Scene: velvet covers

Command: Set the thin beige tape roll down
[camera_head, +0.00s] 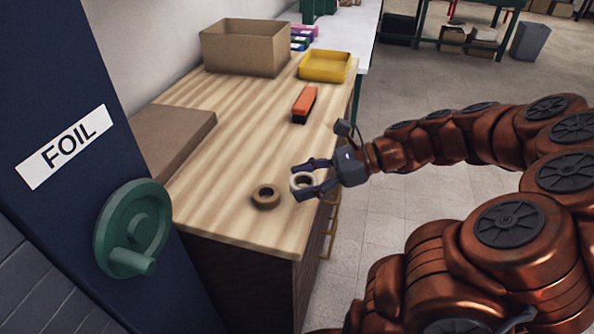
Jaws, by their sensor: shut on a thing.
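The thin beige tape roll (302,181) is a pale ring between the two fingers of my gripper (302,178) in the head camera view. My gripper is shut on it, over the front right part of the wooden counter (235,150). The fingers partly hide the roll. I cannot tell whether the roll touches the counter or hangs just above it. A brown tape roll (266,196) lies flat on the counter, a little to the left of my gripper and apart from it.
An orange and black block (305,104), a yellow tray (325,66) and an open cardboard box (245,48) stand farther back. A flat cardboard box (172,138) lies at the left. A green crank wheel (133,228) juts from the blue FOIL panel (85,110). The counter's middle is clear.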

